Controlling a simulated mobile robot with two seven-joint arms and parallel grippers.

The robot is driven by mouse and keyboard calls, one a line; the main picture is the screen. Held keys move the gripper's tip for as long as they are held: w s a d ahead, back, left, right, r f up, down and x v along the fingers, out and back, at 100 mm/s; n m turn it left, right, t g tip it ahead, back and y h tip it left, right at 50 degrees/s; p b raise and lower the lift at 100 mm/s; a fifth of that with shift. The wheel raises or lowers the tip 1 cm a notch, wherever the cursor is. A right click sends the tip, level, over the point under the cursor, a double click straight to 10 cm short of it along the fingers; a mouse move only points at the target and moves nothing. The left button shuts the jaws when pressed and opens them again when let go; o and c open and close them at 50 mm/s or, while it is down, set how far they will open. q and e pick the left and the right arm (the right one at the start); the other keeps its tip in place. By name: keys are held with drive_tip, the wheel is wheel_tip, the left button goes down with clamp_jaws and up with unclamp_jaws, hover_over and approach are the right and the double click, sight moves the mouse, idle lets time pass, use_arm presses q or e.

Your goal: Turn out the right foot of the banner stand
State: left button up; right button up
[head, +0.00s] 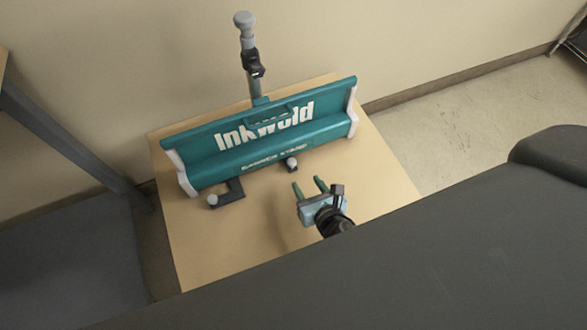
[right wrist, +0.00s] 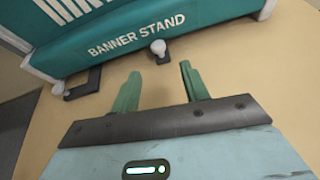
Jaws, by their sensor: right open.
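The teal banner stand (head: 262,145), with white end caps, stands on a tan board; it also shows in the right wrist view (right wrist: 110,40). Its right foot (head: 291,165) shows only as a short dark piece with a pale round knob at the front edge; the rest is hidden under the body. It shows in the right wrist view too (right wrist: 159,50). The left foot (head: 232,195) sticks out in front as a dark angled bar with a knob. My right gripper (head: 307,183) is open and empty, its green fingers pointing toward the right foot, just short of it. My left gripper is out of view.
A grey pole with a knob (head: 245,45) rises behind the stand, near the wall. The tan board (head: 210,250) is clear in front and to the right. A grey table leg (head: 70,145) is at the left, and a large dark surface (head: 420,260) fills the lower right.

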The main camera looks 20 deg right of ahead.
sight(293, 164)
drive_tip(key=shift+w+a+f+n, duration=0.1)
drive_tip(key=shift+w+n, duration=0.3)
drive_tip(key=shift+n, duration=0.1)
drive_tip(key=shift+w, duration=0.15)
drive_tip(key=b+x, duration=0.2)
drive_tip(key=x, duration=0.4)
drive_tip(key=shift+w, duration=0.2)
drive_tip(key=shift+w+f, duration=0.25)
drive_tip(key=shift+w, duration=0.35)
drive_tip(key=c, duration=0.8)
clamp_jaws()
